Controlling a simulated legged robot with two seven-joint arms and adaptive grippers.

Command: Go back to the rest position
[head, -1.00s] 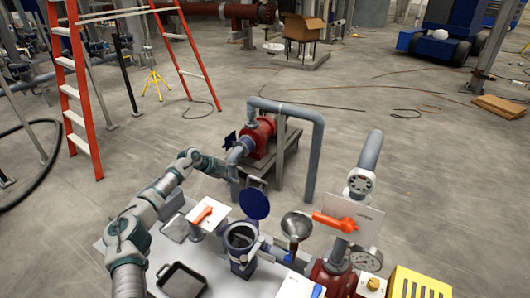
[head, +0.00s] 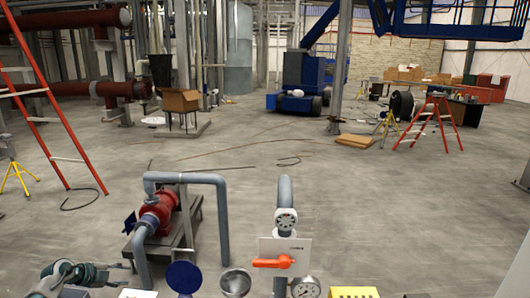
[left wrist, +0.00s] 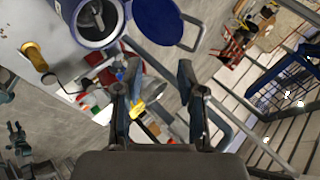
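My left gripper (head: 98,274) shows at the bottom left of the head view, left of the round blue lid (head: 184,277). In the left wrist view its two fingers (left wrist: 158,95) are apart with nothing held between them. That view also shows the open round filter housing (left wrist: 97,18) at the top left and its blue lid (left wrist: 157,17) beside it, both beyond the fingers and apart from them. My right gripper is not identifiable in either view.
Along the head view's bottom edge stand a metal funnel (head: 235,283), an orange valve handle (head: 272,263), a gauge (head: 306,288) and a yellow block (head: 354,292). Behind are a grey pipe (head: 221,215) and a red pump (head: 158,210).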

